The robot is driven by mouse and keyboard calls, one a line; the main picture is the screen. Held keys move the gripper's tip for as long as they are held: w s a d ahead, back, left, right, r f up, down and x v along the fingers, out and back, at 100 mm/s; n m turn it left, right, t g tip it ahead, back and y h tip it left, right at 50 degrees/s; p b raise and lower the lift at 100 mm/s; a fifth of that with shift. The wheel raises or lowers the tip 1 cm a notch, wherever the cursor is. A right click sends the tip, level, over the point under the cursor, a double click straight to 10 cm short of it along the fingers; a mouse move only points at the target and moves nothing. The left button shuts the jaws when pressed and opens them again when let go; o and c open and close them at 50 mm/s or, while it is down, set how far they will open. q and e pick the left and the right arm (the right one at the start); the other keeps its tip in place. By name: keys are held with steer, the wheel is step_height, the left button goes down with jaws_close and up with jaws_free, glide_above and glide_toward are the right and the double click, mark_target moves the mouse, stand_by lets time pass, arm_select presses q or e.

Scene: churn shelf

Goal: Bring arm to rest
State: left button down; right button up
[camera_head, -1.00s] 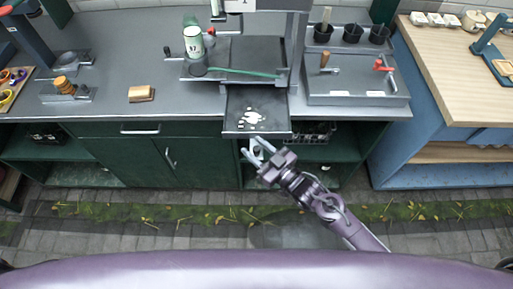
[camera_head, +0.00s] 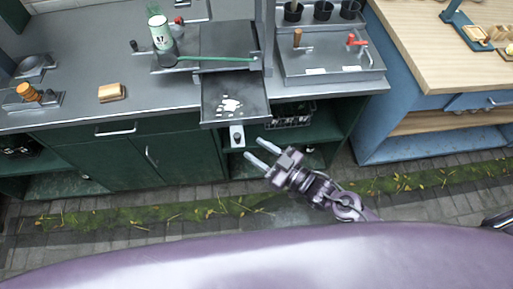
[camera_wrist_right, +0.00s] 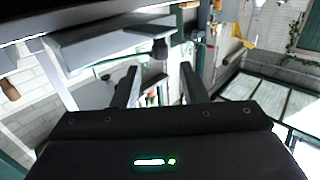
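My right gripper (camera_head: 261,153) is in front of the green cabinet, below and a little right of the pulled-out dark tray (camera_head: 255,113). Its two fingers are apart with nothing between them. In the right wrist view the gripper (camera_wrist_right: 160,85) also shows two spread fingers and an empty gap. The tray carries white bits on its surface and has a small light handle (camera_head: 237,137) at its front. The gripper is apart from this handle. My left gripper does not show in either view.
A grey counter (camera_head: 70,105) runs across the back. On it are a green-and-white can (camera_head: 161,34), a wooden block (camera_head: 112,92), an orange-topped tool (camera_head: 28,92) and black cups (camera_head: 323,10). A blue, wood-topped bench (camera_head: 430,60) stands right.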

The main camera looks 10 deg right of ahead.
stand_by(0.3)
steer(key=s+d+f+m+g+h, duration=0.1)
steer(key=s+d+f+h, duration=0.2)
steer(key=f, duration=0.7)
steer(key=s+d+f+m+g+h+b, duration=0.1)
steer(key=d+f+m+g+h, duration=0.15)
steer(key=d+f, duration=0.5)
steer(key=s+d+f+m+h, duration=0.1)
steer(key=s+d+f+h, duration=0.2)
steer(key=f, duration=0.8)
steer(key=s+d+f+m+g+h, duration=0.1)
steer(key=s+f+g, duration=0.3)
steer(key=s+f, duration=0.4)
steer(key=s+d+f+m+g+h+b, duration=0.1)
steer(key=s+d+f+g+h, duration=0.2)
steer(key=s+f, duration=0.5)
steer(key=s+g, duration=0.1)
steer(key=s, duration=0.7)
steer(key=shift+s+f, duration=0.15)
